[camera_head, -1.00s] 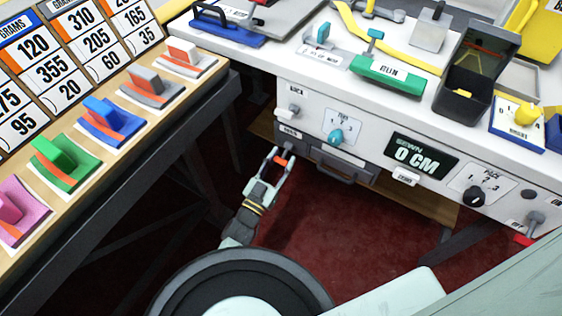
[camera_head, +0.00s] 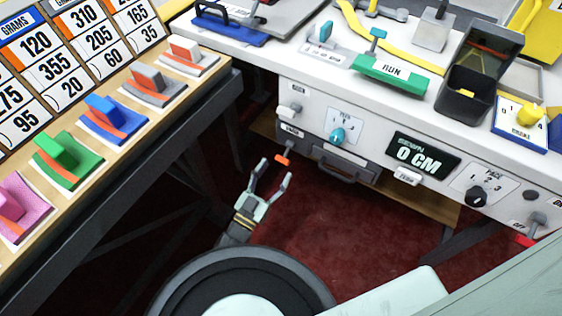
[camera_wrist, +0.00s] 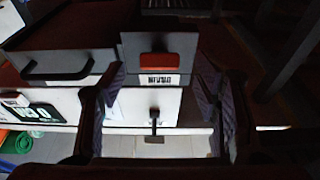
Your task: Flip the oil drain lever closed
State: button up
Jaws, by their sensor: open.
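A small lever with an orange tip (camera_head: 283,159) hangs from the front of the white machine, left of a grey drawer. Its label is too small to read in the head view. In the wrist view its orange handle (camera_wrist: 155,66) stands on a grey plate, just beyond the fingertips and between their lines. My gripper (camera_head: 277,171) is open and empty, below and in front of the lever, pointing up at it. The fingers (camera_wrist: 163,84) show to both sides in the wrist view. They look apart from the lever.
The grey drawer (camera_head: 347,165) with a handle sits just right of the lever. A teal knob (camera_head: 337,136) is above it. Another lever with a red tip (camera_head: 523,241) is at the far right. The wooden table (camera_head: 125,147) with coloured blocks stands left. Red floor is open below.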

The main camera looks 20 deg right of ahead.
jog(key=v, duration=0.7)
jog(key=shift+d, duration=0.1)
